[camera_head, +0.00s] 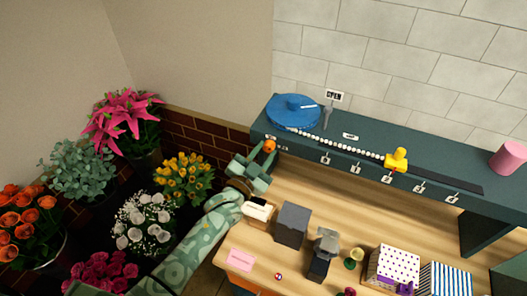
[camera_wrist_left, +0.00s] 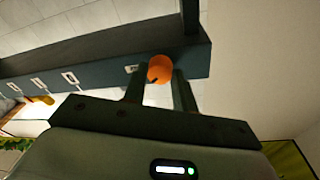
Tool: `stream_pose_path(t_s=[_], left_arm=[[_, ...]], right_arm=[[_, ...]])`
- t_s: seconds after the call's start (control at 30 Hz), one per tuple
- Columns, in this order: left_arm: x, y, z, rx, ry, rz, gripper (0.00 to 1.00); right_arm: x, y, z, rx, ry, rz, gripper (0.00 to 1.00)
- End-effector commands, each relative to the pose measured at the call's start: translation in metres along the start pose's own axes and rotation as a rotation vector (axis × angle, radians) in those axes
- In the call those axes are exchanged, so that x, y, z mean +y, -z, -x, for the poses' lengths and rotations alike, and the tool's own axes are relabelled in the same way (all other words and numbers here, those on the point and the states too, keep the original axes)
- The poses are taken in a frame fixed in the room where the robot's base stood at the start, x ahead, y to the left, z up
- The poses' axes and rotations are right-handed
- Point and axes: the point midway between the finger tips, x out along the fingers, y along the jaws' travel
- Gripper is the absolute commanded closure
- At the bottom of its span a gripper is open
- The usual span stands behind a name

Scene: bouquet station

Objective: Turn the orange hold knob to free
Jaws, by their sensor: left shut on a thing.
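The orange hold knob (camera_head: 269,146) sits on the front face of the dark teal shelf (camera_head: 440,158), near its left end. My left gripper (camera_head: 262,155) is at the knob, its fingers on either side of it. In the left wrist view the knob (camera_wrist_left: 161,68) shows between the two dark fingertips (camera_wrist_left: 160,80), which are shut on it. A dark mark is visible on the knob, but its turned position is hard to read. My right gripper is in neither view.
A blue disc (camera_head: 292,111), a string of white beads (camera_head: 340,143) and a yellow piece (camera_head: 397,159) are on the shelf. A pink cylinder (camera_head: 508,158) stands at its right. Grey blocks (camera_head: 292,224) and patterned boxes (camera_head: 393,265) stand on the wooden bench below. Flower buckets crowd the left.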

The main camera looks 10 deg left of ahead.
Motion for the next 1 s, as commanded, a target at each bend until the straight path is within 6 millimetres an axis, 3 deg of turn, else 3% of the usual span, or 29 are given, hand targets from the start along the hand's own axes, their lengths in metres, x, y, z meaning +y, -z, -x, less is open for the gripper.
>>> stream_pose_path(t_s=[0.6,1.0], left_arm=[[0.004,-0.002,0.001,0.028,0.068,0.569,0.95],[0.005,-0.002,0.001,0.044,0.100,0.831,0.95]], right_arm=[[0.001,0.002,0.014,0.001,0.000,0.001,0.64],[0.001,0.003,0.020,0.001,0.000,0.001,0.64]])
